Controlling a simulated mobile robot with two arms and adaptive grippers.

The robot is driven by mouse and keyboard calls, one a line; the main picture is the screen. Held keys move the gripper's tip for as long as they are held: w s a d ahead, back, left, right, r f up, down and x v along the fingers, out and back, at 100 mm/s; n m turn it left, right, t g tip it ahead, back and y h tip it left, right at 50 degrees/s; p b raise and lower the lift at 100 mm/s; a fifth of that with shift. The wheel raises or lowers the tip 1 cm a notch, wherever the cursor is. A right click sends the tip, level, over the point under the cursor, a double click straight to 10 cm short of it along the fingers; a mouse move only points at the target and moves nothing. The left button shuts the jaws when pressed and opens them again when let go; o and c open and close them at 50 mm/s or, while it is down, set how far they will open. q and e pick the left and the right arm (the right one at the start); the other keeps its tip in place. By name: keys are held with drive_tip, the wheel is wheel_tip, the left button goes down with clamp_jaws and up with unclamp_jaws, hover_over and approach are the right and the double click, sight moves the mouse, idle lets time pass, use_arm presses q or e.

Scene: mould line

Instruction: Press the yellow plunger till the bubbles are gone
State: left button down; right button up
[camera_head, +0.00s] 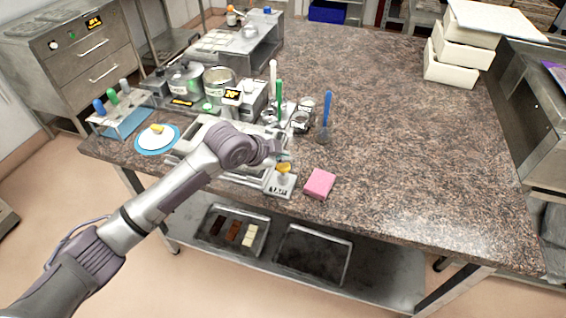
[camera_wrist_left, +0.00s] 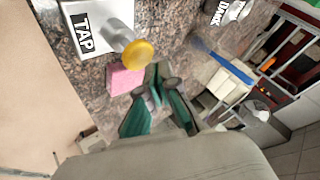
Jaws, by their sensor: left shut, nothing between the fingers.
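The yellow plunger (camera_head: 283,168) is a round yellow knob standing on a light plate marked TAP (camera_head: 280,186), near the table's front edge. In the left wrist view the plunger (camera_wrist_left: 138,54) sits on a metal stem beside the TAP plate (camera_wrist_left: 108,22). My left gripper (camera_head: 284,155) is just behind and above the knob in the head view. In the left wrist view its green-padded fingers (camera_wrist_left: 156,88) are shut with nothing between them, close to the knob; I cannot tell whether they touch it. No bubbles can be made out. My right gripper is not in view.
A pink block (camera_head: 319,184) lies right of the TAP plate. A blue-handled brush (camera_head: 326,118), metal cups and pots stand behind. A blue plate (camera_head: 157,138) is at the left. White moulds (camera_head: 452,62) are stacked at the back right. The right tabletop is clear.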

sight(281, 167)
use_arm(q)
drive_tip(key=shift+r, duration=0.15)
wheel_tip(281, 167, up, 5)
drive_tip(key=p, duration=0.5)
idle(0.6)
